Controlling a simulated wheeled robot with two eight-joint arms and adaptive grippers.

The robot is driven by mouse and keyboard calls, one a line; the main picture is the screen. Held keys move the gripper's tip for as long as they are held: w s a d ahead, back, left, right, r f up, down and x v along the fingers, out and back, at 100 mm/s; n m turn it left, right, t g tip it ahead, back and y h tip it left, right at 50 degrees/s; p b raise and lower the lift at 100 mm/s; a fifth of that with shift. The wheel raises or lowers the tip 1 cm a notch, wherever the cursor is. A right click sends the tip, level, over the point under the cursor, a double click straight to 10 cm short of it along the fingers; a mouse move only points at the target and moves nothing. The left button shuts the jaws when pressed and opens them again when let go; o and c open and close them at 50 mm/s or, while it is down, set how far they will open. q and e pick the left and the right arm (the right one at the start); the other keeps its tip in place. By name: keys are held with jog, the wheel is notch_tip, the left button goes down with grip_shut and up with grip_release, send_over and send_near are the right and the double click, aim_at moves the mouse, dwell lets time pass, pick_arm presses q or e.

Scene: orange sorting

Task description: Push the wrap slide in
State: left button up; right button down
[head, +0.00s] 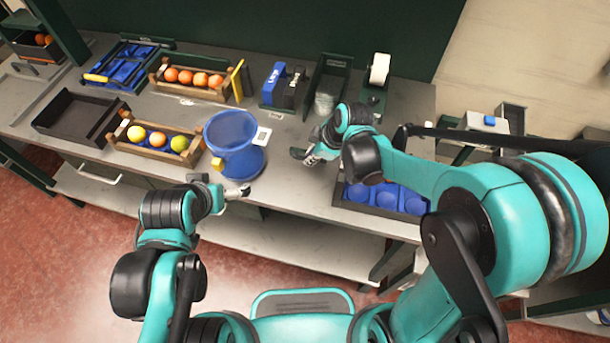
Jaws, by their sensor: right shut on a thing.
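A blue block with white lettering (274,82), perhaps the wrap slide, stands in a dark holder at the back of the bench. The lettering is too small to read surely. My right gripper (306,157) is low over the bench, in front of that holder and apart from the block. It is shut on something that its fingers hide. My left gripper (243,191) is by the bench's front edge, just below the blue bucket-like container (232,130). Its fingers are too small to tell open from shut.
Crates of oranges (163,85) and mixed fruit (124,142) stand on the left, beside an empty dark tray (62,120). A tray with blue cups (412,207) is at the front right, partly behind my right arm. A roll dispenser (379,70) stands at the back right.

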jog(key=w+d, duration=0.1)
jog(key=w, duration=0.4)
jog(key=w+d, duration=0.1)
jog(key=w, duration=0.2)
jog(key=shift+w+d, duration=0.1)
jog(key=shift+d, duration=0.25)
jog(key=c, duration=1.6)
grip_release()
jog(key=shift+r, duration=0.1)
jog(key=v, duration=1.2)
